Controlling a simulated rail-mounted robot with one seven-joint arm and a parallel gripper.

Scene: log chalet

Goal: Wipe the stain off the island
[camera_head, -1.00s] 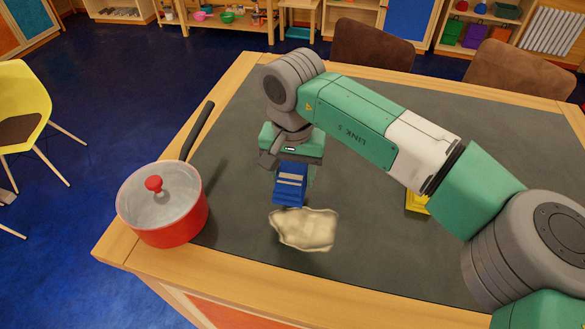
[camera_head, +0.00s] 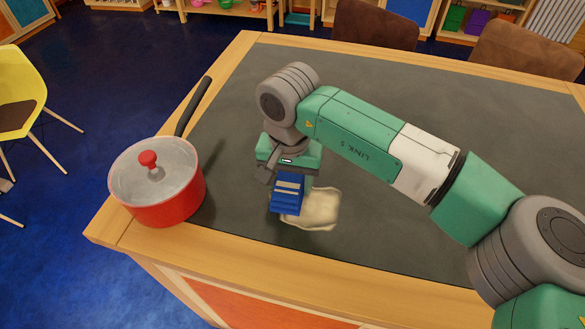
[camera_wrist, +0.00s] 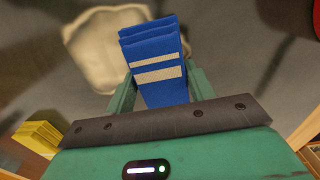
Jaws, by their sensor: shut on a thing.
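The island (camera_head: 215,250) has a dark grey top with a pale wooden rim. A beige, irregular stain (camera_head: 319,210) lies on its top near the front edge; it also shows in the wrist view (camera_wrist: 88,42). My gripper (camera_head: 291,181) points down and is shut on a folded blue cloth with pale stripes (camera_head: 286,198). In the wrist view, the cloth (camera_wrist: 152,48) sits between the two fingers. In the head view the cloth overlaps the left part of the stain and hides some of it. I cannot tell whether the cloth touches the top.
A red pot (camera_head: 160,205) with a lid stands at the island's front left corner, its dark handle pointing back. A yellow stacked item (camera_wrist: 38,136) shows in the wrist view. Brown chairs (camera_head: 374,25) stand behind the island. The top's back left area is clear.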

